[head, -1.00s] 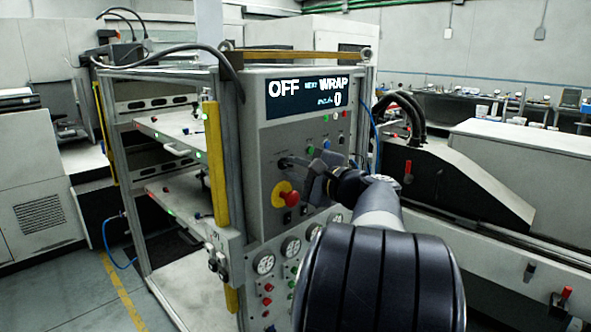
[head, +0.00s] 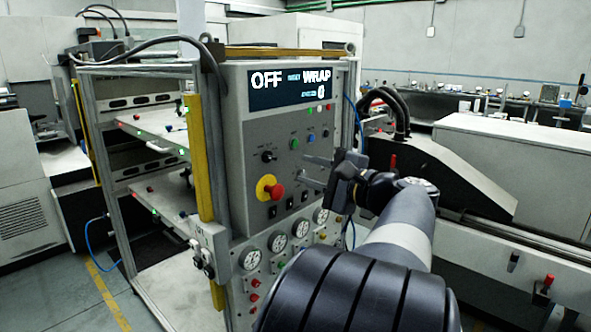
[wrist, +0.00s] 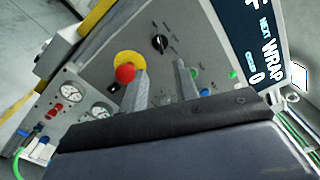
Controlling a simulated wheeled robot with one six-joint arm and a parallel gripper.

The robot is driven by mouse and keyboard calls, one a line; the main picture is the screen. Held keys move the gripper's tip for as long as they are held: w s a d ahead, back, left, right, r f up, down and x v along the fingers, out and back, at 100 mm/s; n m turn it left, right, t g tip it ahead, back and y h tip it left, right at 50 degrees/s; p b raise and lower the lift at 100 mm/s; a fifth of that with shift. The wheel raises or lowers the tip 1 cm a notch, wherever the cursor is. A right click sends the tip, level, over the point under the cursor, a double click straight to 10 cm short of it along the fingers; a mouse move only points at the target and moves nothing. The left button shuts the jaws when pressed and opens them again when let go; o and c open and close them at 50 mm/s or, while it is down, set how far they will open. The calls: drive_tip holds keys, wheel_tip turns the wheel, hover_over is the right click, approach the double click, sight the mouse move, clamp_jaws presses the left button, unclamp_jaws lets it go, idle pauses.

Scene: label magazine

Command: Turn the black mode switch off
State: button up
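The black mode switch (head: 267,156) is a small rotary knob on the grey control panel (head: 246,130), above the red emergency button (head: 275,191) on its yellow collar. The knob also shows clearly in the wrist view (wrist: 159,44), with a pale mark on it. The display (head: 290,84) above it reads "OFF", with "NEXT WRAP" beside it. My gripper (head: 308,172) is in front of the panel, right of the knob and apart from it. In the wrist view its two fingers (wrist: 161,82) stand apart with nothing between them.
The red button (wrist: 125,73) lies close to one finger in the wrist view. Gauges (head: 277,241) and small coloured knobs line the lower panel. A yellow post (head: 198,160) and shelves stand left. A black sloped machine cover (head: 440,180) is on the right.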

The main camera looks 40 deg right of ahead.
sight(273, 159)
drive_tip(key=shift+s, duration=0.9)
drive_tip(key=w, duration=0.3)
drive_tip(key=w+p, duration=0.1)
drive_tip(key=w, duration=0.3)
drive_tip(key=w+p, duration=0.1)
drive_tip(key=w, duration=0.3)
drive_tip(key=shift+a+r, duration=0.1)
drive_tip(key=shift+a, duration=0.25)
